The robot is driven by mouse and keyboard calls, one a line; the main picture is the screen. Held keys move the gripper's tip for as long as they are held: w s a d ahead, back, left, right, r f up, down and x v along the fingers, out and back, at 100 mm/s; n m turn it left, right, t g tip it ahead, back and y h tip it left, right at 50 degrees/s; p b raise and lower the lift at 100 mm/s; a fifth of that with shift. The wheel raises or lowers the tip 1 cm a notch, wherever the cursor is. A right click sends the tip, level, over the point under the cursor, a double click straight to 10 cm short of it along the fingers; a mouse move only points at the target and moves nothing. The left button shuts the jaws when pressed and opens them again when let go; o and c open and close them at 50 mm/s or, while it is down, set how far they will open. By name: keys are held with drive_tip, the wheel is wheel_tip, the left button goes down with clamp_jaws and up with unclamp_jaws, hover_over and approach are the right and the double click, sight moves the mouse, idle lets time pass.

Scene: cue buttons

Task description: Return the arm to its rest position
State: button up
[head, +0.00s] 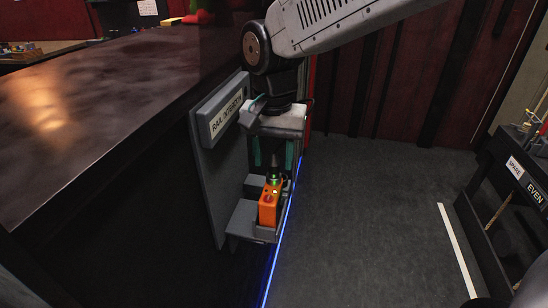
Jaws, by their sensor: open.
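My arm comes in from the top right and bends down at its wrist. My gripper (273,158) points down with its two teal-lined fingers apart. It hangs just above an orange box (268,208) that has a small green light and dark parts on top. The fingertips are close to the dark upright part on the box; I cannot tell whether they touch it. The box sits on a grey shelf (241,222) fixed to a panel on the side of the dark counter.
A panel sign (226,116) reading "RAIL INTERE", partly hidden by my gripper, is beside the arm. The dark counter (100,105) fills the left. A blue light strip (284,228) runs along the floor. A dark rack (515,185) with signs stands at right.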

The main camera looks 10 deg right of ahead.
wheel_tip(320, 180, up, 6)
drive_tip(key=shift+r, duration=0.4)
drive_tip(key=shift+s+n, duration=0.1)
drive_tip(key=shift+n, duration=0.5)
drive_tip(key=s+d+f+n, duration=0.1)
drive_tip(key=s+d+f, duration=0.1)
drive_tip(key=s+d, duration=0.7)
drive_tip(key=s+d+f+n+t, duration=0.1)
drive_tip(key=s+d+f, duration=0.1)
drive_tip(key=s+d, duration=0.8)
drive_tip(key=shift+d+f+n, duration=0.3)
drive_tip(key=shift+d+f, duration=0.05)
drive_tip(key=shift+d, duration=0.6)
drive_tip(key=shift+s, duration=0.1)
